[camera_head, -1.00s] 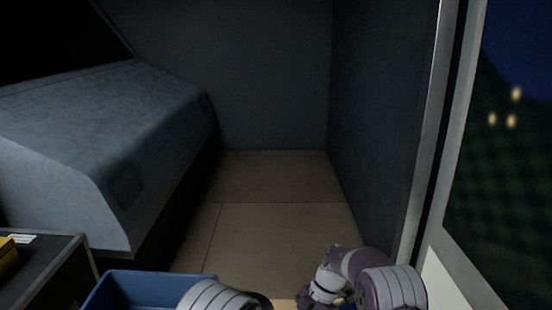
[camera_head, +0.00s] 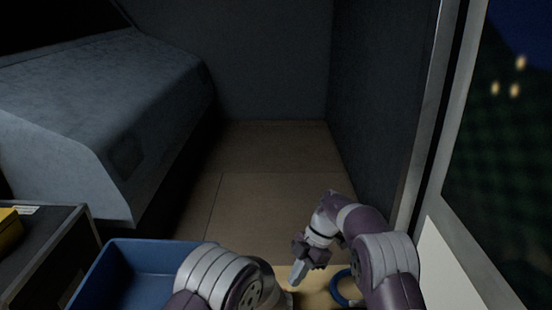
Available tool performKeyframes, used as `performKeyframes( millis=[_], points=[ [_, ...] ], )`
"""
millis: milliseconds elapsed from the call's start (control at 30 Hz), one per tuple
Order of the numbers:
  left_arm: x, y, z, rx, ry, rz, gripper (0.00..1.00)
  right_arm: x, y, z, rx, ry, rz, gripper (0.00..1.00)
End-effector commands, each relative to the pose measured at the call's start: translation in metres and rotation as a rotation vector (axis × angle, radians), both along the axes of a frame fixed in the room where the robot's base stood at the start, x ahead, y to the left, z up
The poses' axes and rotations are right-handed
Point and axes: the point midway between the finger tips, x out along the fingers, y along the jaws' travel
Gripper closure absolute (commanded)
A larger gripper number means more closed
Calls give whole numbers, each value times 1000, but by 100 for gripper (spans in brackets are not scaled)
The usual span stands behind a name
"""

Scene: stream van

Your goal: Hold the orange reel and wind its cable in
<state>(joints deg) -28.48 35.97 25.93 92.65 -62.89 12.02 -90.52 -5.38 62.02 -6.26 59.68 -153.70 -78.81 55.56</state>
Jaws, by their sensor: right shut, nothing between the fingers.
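I do not see the orange reel or its cable in the head view. My right gripper (camera_head: 298,276) is at the bottom centre, shut and empty, pointing down and to the left over a light tan surface (camera_head: 313,295). My left arm shows at the bottom, left of the right gripper, but its gripper is out of view.
A blue bin (camera_head: 120,262) stands at the lower left, beside my left arm. A blue ring-shaped thing (camera_head: 336,291) lies right of my right gripper, partly hidden by my right arm. A dark case (camera_head: 62,250) with a yellow item (camera_head: 9,230) is at far left. A window frame borders the right.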

Motion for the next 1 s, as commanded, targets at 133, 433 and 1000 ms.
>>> performKeyframes(
  millis=[133,433,1000],
  points=[
    [0,0,1,-1,-1,0,67,21,8,18,2,-16,-7,100],
    [0,0,1,-1,-1,0,67,17,8,-13,-5,14,-22,100],
    [0,0,0,0,-1,0,67,18,8,-44,-5,10,-22,100]
  ],
)
